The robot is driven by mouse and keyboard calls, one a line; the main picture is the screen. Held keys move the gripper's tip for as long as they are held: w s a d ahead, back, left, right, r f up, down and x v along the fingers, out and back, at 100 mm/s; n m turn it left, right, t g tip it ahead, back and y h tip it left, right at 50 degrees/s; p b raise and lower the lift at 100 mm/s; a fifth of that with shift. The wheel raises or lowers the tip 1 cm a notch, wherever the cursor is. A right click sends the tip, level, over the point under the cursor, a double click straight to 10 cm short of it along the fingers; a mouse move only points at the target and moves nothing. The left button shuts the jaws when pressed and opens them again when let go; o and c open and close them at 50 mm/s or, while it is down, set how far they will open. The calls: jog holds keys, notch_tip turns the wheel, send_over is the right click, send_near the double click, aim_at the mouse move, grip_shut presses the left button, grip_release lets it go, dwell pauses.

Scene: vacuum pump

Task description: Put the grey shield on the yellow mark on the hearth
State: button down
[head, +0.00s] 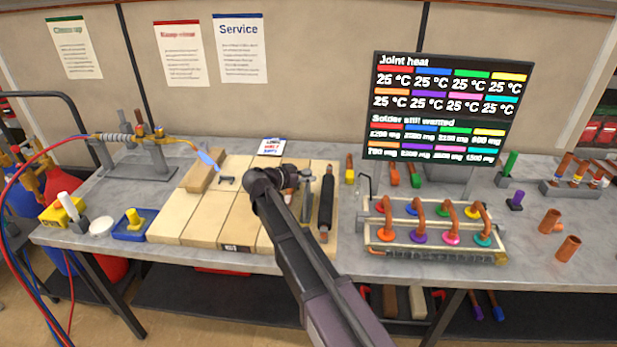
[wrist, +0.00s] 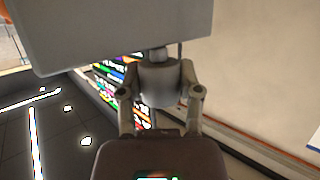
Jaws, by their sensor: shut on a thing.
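In the wrist view, my gripper (wrist: 160,95) has its two fingers closed on a grey round grip under a broad, flat grey panel, the grey shield (wrist: 110,30). The shield fills the upper left of that view. In the head view, my gripper (head: 292,180) is above the right part of the pale brick hearth (head: 205,215). My arm crosses in front of the hearth and hides part of it. I cannot clearly make out the shield in the head view. I cannot see a yellow mark on the visible bricks.
A torch (head: 205,158) with a blue flame points at the hearth from the left. A loose brick (head: 203,170) lies at its back left. A rack of copper bends (head: 430,238) and a display (head: 447,107) stand further right.

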jog(key=shift+f, duration=0.15)
jog(key=shift+c, duration=1.4)
grip_release()
jog(key=shift+r, duration=0.2)
jog(key=shift+s+a+r+p, duration=0.25)
jog(key=shift+s+a+p, duration=0.1)
jog(key=p+v, duration=0.3)
jog(key=v, duration=0.8)
jog(key=shift+p, duration=0.3)
jog(key=shift+f, duration=0.1)
